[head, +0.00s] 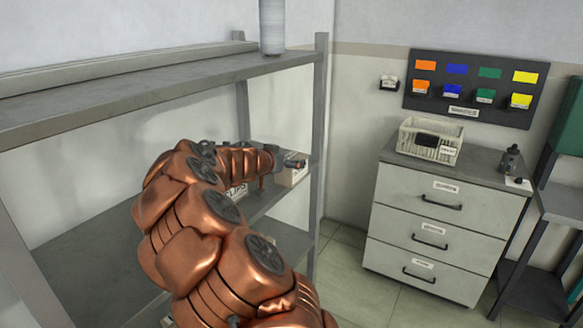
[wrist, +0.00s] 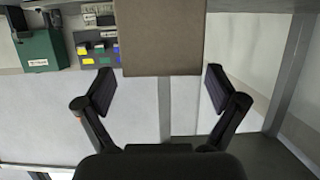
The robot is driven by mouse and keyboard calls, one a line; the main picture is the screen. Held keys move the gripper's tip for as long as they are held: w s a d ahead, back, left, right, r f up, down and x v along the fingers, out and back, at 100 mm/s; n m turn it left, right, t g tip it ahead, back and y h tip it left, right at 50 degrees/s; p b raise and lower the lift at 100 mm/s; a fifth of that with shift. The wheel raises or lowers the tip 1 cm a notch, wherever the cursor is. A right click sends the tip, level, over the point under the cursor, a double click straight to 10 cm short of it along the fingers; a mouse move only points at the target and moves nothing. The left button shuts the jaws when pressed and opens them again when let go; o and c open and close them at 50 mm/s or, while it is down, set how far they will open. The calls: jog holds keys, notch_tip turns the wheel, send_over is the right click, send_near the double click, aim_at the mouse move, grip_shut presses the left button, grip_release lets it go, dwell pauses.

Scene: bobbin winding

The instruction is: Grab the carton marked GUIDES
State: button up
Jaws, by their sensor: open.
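A light carton (head: 292,176) stands on the middle shelf near the right post, partly hidden by my gripper; I cannot read its marking. In the wrist view a plain brown carton face (wrist: 157,38) shows at the top centre, with no label visible. My gripper (wrist: 159,88) is open, one finger to each side, with nothing between the fingertips; the carton face lies just beyond them. In the head view my gripper (head: 292,161) is at the upper part of the light carton. Whether it touches is unclear.
The upper shelf (head: 130,88) runs above my arm, and a post (head: 319,140) stands at right. A drawer cabinet (head: 440,220) with a basket (head: 428,141) is farther right.

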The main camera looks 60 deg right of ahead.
aim_at(292, 158)
jog(key=shift+p+x, duration=0.8)
jog(key=shift+x, duration=1.15)
jog(key=shift+w+a+f, duration=0.1)
jog(key=shift+w, duration=0.05)
jog(key=c, duration=1.3)
jog(key=shift+c, duration=0.2)
